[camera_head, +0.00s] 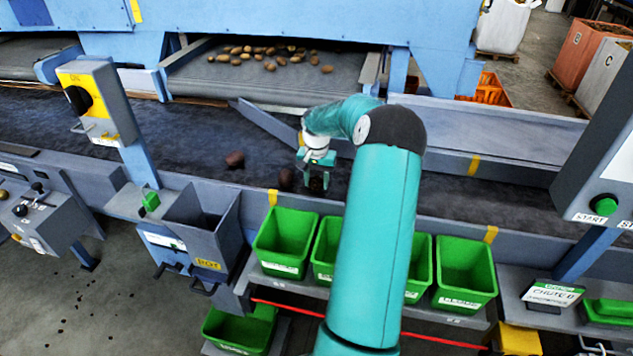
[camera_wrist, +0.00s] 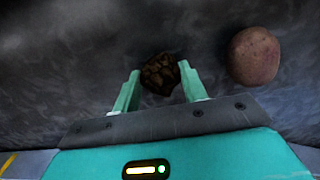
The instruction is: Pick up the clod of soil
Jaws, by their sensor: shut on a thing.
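The clod of soil (camera_wrist: 160,74) is a dark brown, rough lump between the two fingers of my gripper (camera_wrist: 158,88) in the wrist view. My gripper is shut on it, with a finger on each side. In the head view my gripper (camera_head: 317,172) points down at the dark belt, and the clod (camera_head: 317,185) shows only as a small dark shape below it. Whether the clod still touches the belt is hard to tell.
A reddish potato (camera_wrist: 254,56) lies right of the clod in the wrist view. Another dark lump (camera_head: 235,159) lies further left on the belt (camera_head: 400,190). Green bins (camera_head: 283,268) line the front edge. A slanted divider (camera_head: 264,120) stands behind my gripper. Several potatoes (camera_head: 270,66) lie on the back conveyor.

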